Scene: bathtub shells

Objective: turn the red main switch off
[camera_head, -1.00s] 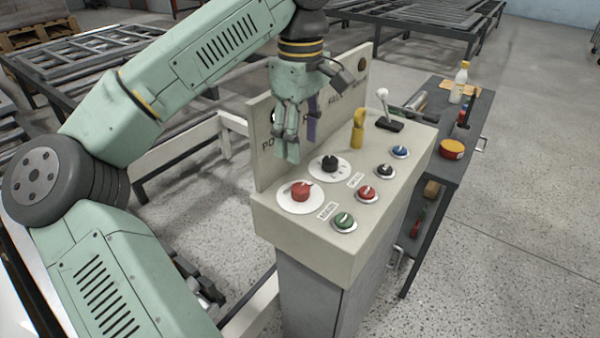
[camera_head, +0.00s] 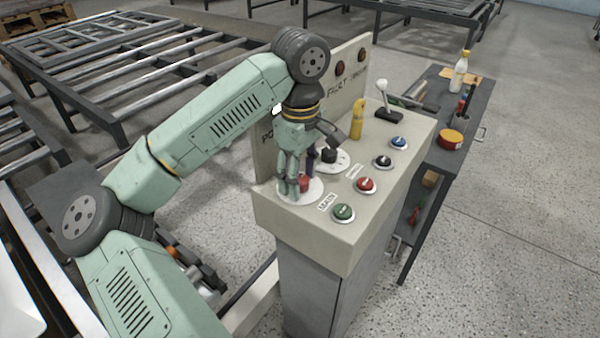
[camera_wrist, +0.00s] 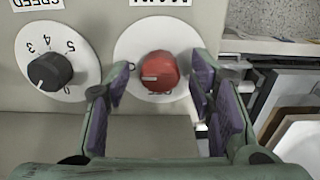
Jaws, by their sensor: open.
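The red main switch (camera_head: 304,183) is a round knob on a white disc on top of the beige control box (camera_head: 345,240). In the wrist view the red main switch (camera_wrist: 158,72) shows a pale pointer line lying roughly level, pointing left. My gripper (camera_head: 296,188) is low over the white disc, at the switch, and partly hides it in the head view. In the wrist view my gripper (camera_wrist: 160,92) is open, with purple-padded fingers on the left and right of the knob. A gap shows on both sides of it.
A black speed dial (camera_wrist: 50,71) sits next to the switch. The box also carries green (camera_head: 343,211), red (camera_head: 366,184), black (camera_head: 382,160) and blue (camera_head: 398,142) buttons, a yellow upright part (camera_head: 356,120) and a white-knobbed lever (camera_head: 383,92). An upright panel (camera_head: 345,75) stands behind.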

